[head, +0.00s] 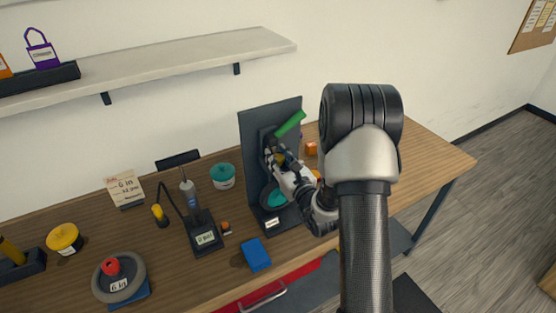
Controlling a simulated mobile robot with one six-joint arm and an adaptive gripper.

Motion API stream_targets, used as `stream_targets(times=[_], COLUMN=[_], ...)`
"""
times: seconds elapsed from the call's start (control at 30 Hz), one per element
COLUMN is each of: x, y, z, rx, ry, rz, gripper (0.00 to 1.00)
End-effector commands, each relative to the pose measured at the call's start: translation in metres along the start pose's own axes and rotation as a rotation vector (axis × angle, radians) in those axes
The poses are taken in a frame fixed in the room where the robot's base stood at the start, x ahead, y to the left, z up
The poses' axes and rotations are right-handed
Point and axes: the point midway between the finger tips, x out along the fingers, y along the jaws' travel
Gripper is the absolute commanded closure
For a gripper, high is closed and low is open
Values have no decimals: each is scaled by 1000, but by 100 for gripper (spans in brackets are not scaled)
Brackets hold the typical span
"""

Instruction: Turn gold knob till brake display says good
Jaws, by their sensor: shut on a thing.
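A dark upright panel (254,125) stands on the bench, with a green lever (290,124) near its top and a teal round part low on it. My gripper (279,159) is at the middle of the panel, below the green lever. A small gold knob (281,158) shows between its fingers, which appear closed around it. My arm and wrist hide part of the knob and the panel's right side. A small white label (272,223) sits at the panel's foot, too small to read. I cannot make out a brake display or its reading.
Left of the panel are a teal tub (223,176), a corded tool on a black stand (205,237), a card (125,188), a yellow tub (64,239) and a grey wheel (119,279). A blue block (256,255) lies in front. A shelf (180,61) runs above.

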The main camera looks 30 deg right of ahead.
Motion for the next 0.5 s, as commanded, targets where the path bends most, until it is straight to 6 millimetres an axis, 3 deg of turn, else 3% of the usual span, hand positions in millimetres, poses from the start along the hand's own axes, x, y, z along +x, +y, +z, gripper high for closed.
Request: stream_targets(times=[0.5], x=[-1], y=[0], z=[1], rx=[-2], ry=[-2], rz=[-105], gripper=[94])
